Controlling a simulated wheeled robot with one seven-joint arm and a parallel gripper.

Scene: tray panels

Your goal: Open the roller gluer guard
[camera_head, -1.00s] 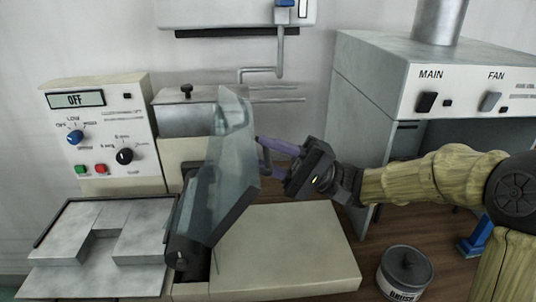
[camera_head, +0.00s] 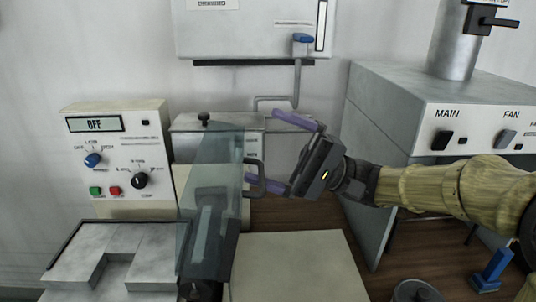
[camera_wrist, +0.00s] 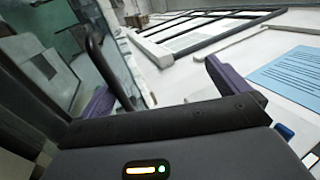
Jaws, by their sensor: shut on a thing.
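The guard (camera_head: 212,170) is a clear bluish panel in a dark frame, standing steeply over the gluer at centre-left in the head view. Its dark bent handle (camera_head: 262,172) sticks out to the right; it also shows as a dark bar in the wrist view (camera_wrist: 97,60). The fingers show well apart, with the handle close to the lower one. In the wrist view the bar passes beside the left finger. The exact contact is hidden.
A control panel (camera_head: 115,150) reading OFF stands left of the guard, above a grey metal tray (camera_head: 75,255). A pale flat plate (camera_head: 300,265) lies to the right. A grey hood (camera_head: 385,115) stands behind my arm. A round lidded pot (camera_head: 418,291) is at the bottom right.

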